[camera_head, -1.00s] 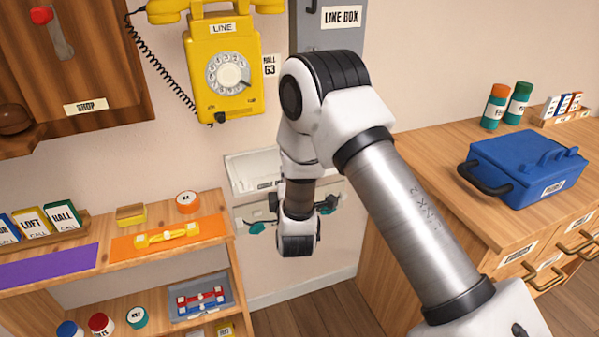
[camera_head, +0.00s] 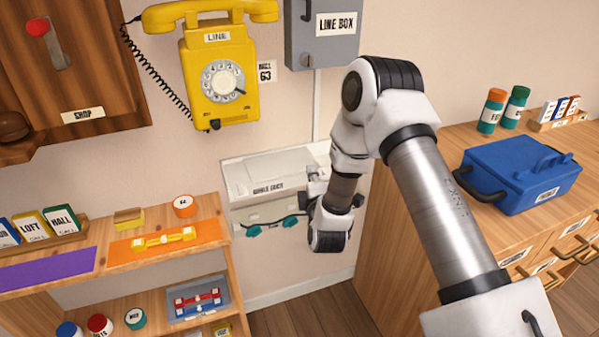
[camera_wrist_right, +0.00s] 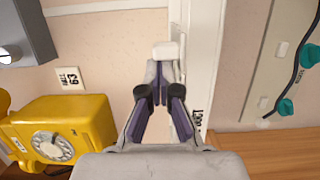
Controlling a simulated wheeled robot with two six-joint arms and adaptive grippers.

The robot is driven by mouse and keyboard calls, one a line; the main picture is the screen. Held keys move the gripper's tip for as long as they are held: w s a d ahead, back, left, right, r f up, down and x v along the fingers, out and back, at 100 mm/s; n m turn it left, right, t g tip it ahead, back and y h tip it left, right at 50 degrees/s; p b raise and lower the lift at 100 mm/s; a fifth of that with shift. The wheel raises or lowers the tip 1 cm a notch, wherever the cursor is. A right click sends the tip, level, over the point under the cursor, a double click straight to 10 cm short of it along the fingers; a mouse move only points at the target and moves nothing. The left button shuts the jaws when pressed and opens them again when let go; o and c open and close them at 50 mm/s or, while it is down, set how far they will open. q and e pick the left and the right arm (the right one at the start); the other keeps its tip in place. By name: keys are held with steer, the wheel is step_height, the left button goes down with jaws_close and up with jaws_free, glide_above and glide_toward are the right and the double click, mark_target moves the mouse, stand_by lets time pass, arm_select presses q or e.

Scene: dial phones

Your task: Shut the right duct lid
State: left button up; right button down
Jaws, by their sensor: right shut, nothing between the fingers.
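The white wall duct (camera_head: 240,215) is low on the wall in the head view, with a label strip along its front. A pale lid panel (camera_head: 270,167) shows along its top; my right arm hides the duct's right end, so I cannot tell how far the right lid stands open. My right gripper (camera_head: 316,180) is at the right part of the duct. In the right wrist view the gripper (camera_wrist_right: 167,50) is shut and empty, its tips over or beside the duct's white edge strip (camera_wrist_right: 206,55). Contact is unclear. My left gripper is not in view.
A dark cable with teal clips (camera_head: 255,230) runs along the duct's lower part. The yellow phone (camera_head: 222,80) and grey line box (camera_head: 322,30) are above. A shelf (camera_head: 215,210) stands left; a wooden cabinet with a blue case (camera_head: 520,170) stands right.

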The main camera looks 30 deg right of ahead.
steer(key=s+d+p, duration=0.3)
steer(key=d+p, duration=0.5)
steer(key=d, duration=0.5)
steer(key=shift+s+d, duration=0.15)
steer(key=shift+d, duration=0.05)
steer(key=shift+r, duration=0.1)
